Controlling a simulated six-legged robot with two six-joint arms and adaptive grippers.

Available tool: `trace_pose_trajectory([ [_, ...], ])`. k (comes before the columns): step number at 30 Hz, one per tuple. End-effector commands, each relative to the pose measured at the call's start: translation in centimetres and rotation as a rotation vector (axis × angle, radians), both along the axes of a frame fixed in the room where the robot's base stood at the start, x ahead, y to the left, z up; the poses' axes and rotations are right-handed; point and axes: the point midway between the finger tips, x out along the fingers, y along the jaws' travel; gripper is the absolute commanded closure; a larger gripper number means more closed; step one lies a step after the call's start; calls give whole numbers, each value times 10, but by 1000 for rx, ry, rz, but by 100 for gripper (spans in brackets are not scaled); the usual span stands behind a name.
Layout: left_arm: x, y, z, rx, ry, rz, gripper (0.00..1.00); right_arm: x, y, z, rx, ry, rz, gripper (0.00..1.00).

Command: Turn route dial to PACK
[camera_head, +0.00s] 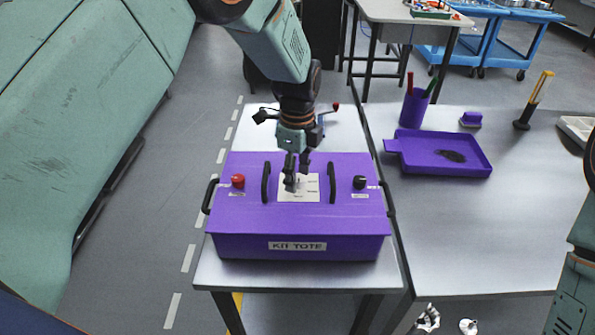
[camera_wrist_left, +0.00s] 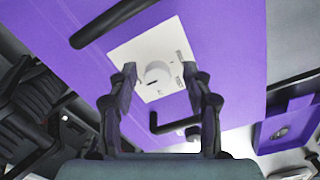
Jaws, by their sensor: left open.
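A purple box marked KIT TOTE (camera_head: 300,245) stands on a metal table. On its top is a white plate (camera_head: 285,195) with small labels that I cannot read. The wrist view shows a round pale dial (camera_wrist_left: 157,75) with a dark mark on this plate (camera_wrist_left: 135,48). My left gripper (camera_head: 296,180) points down over the plate and hides most of the dial in the head view. In the wrist view its fingers (camera_wrist_left: 160,88) are open, one to each side of the dial; I cannot tell whether they touch it. My right gripper is not in view.
Black handles (camera_head: 265,182) (camera_head: 332,182) stand on both sides of the plate. A red button (camera_head: 238,180) is at left and a black knob (camera_head: 360,182) at right. A purple tray (camera_head: 440,168) and a pen cup (camera_head: 414,108) are on the right table, whose front is clear.

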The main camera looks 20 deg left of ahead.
Motion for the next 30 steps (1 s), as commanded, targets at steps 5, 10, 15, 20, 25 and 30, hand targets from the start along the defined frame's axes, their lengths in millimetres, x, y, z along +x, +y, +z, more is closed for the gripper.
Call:
trace_pose_trajectory([
  [5,1,0,-1,0,0,0,50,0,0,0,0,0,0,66],
  [10,2,1,-1,0,0,0,57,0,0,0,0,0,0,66],
  [15,2,1,-1,0,0,0,72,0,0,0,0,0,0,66],
  [20,2,1,-1,0,0,0,85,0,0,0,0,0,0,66],
  [25,2,1,-1,0,0,0,100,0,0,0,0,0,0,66],
  [30,2,1,0,0,0,3,100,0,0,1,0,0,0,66],
])
